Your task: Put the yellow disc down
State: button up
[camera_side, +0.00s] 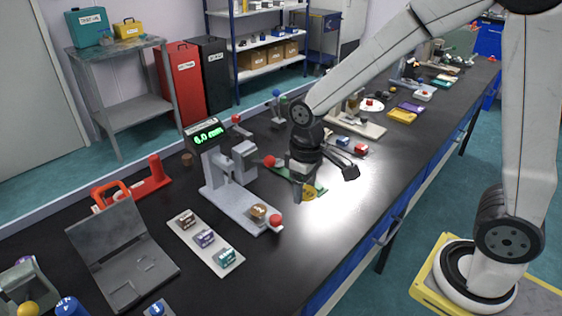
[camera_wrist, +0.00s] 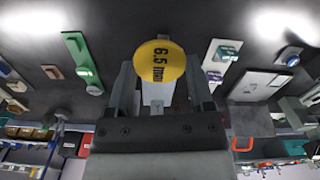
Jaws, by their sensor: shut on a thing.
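A grey gauge (camera_side: 228,180) with a "6.0 mm" display stands left of my gripper. A tray of small blocks (camera_side: 190,222) lies in front of it. A green plate (camera_side: 283,169) lies behind my gripper. The bench (camera_side: 330,225) is bare at the front right.

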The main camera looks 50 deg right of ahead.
jog(key=shift+w, duration=0.1)
jog(key=w+f, duration=0.4)
jog(key=w, duration=0.5)
send_over(257, 209)
jog(key=s, duration=0.1)
jog(key=f, duration=0.4)
jog(key=shift+s+d+f, duration=0.1)
jog(key=shift+s+f, duration=0.1)
jog(key=shift+w+f, duration=0.45)
jog(key=shift+w+f, duration=0.25)
jog(key=shift+f, duration=1.6)
jog(key=shift+f, duration=0.15)
